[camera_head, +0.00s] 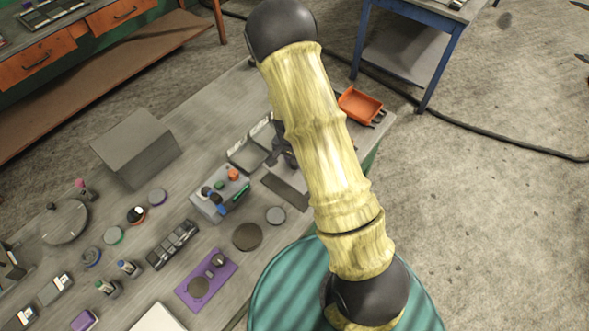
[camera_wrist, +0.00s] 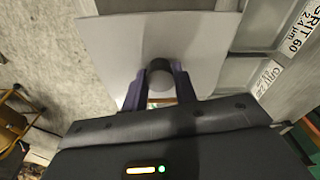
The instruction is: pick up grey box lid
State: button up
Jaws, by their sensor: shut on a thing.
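The grey box lid (camera_wrist: 205,50) is a flat, pale grey square plate with a dark round knob (camera_wrist: 159,73) in its middle, seen close up in the wrist view. My gripper (camera_wrist: 160,84) has its two purple fingers on either side of the knob and is shut on it. In the head view my arm hides much of this spot; a dark part of my gripper (camera_head: 281,150) shows beside the arm near the labelled bins. Whether the lid is clear of what is under it, I cannot tell.
Labelled grey bins (camera_wrist: 268,80) stand right of the lid in the wrist view. In the head view, a grey organiser (camera_head: 208,205), a large grey box (camera_head: 135,150), an orange tray (camera_head: 360,106) and a purple plate (camera_head: 222,268) are on the workbench. Floor is open right of it.

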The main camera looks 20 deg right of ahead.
jog(key=shift+r, duration=1.15)
jog(key=shift+f, duration=0.1)
